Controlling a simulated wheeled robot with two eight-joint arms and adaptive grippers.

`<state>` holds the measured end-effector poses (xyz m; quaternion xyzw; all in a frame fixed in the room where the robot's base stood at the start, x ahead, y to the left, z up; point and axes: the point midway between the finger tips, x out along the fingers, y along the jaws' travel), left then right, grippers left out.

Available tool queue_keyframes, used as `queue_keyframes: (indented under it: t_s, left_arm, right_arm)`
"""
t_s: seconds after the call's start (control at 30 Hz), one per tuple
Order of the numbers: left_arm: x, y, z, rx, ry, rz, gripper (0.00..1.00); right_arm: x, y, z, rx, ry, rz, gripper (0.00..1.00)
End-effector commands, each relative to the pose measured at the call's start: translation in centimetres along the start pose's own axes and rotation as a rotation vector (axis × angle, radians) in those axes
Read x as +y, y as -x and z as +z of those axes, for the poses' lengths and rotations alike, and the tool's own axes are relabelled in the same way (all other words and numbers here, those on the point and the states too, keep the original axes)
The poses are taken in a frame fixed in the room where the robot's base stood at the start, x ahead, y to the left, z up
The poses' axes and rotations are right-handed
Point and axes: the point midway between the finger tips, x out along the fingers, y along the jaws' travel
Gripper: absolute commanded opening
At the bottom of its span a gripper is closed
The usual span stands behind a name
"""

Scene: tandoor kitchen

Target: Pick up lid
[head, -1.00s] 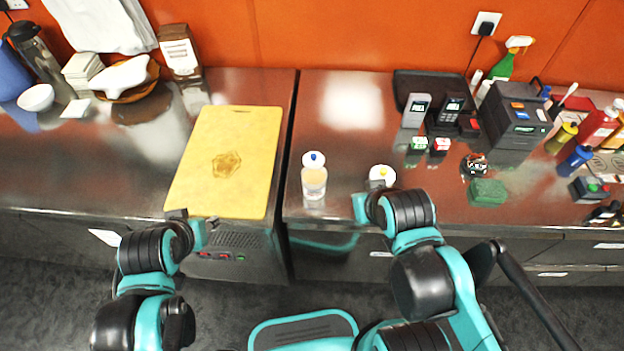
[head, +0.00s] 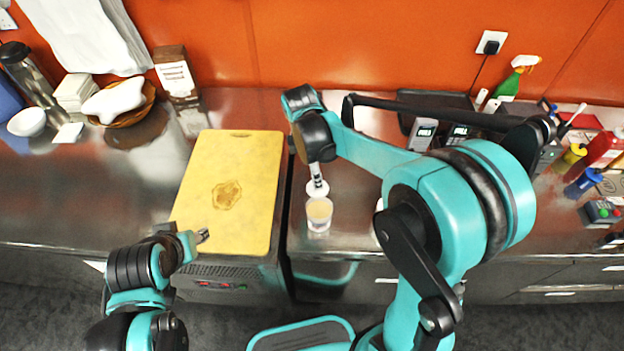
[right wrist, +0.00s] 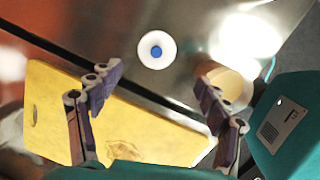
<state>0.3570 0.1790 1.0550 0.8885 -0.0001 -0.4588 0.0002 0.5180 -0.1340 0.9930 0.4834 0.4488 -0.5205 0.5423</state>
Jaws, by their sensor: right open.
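A white round lid with a blue knob (right wrist: 156,51) lies flat on the steel counter in the right wrist view, ahead of and between my fingers. In the head view the lid (head: 317,190) is partly covered by my right gripper, just behind a clear cup (head: 319,212) with pale contents. My right gripper (right wrist: 158,78) is open and empty, above the counter; in the head view it (head: 316,170) points down over the lid. The cup (right wrist: 228,84) is partly behind the right-hand finger in the wrist view. My left gripper (head: 188,236) is near the yellow board's front corner; its opening is unclear.
A yellow cutting board (head: 240,165) lies left of the lid, across a gap between counters. A spray bottle (head: 515,78) and several colored bottles stand at the right. My right arm hides much of the counter's middle, including most of a second lid.

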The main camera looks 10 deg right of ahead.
Motion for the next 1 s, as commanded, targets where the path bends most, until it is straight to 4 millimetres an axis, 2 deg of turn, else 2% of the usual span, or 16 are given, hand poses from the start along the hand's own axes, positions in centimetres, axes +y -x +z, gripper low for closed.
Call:
queue_keyframes:
  t_s: [0.2,0.57,0.8,1.0]
  left_arm:
    - [0.0,-0.1,0.1,0.000,0.000,0.000,0.40]
    - [0.0,-1.3,1.0,0.000,0.000,0.000,0.40]
    - [0.0,-2.5,1.9,0.000,0.000,0.000,0.40]
    - [0.0,-2.5,1.8,0.000,0.000,0.000,0.40]
  right_arm:
    - [1.0,-1.9,-0.8,-0.017,0.128,-0.044,0.77]
    - [0.7,-5.7,-0.3,-0.017,0.129,-0.044,0.77]
    - [0.4,-9.2,0.2,-0.016,0.130,-0.042,0.77]
    - [0.4,-9.2,0.2,-0.015,0.130,-0.042,0.77]
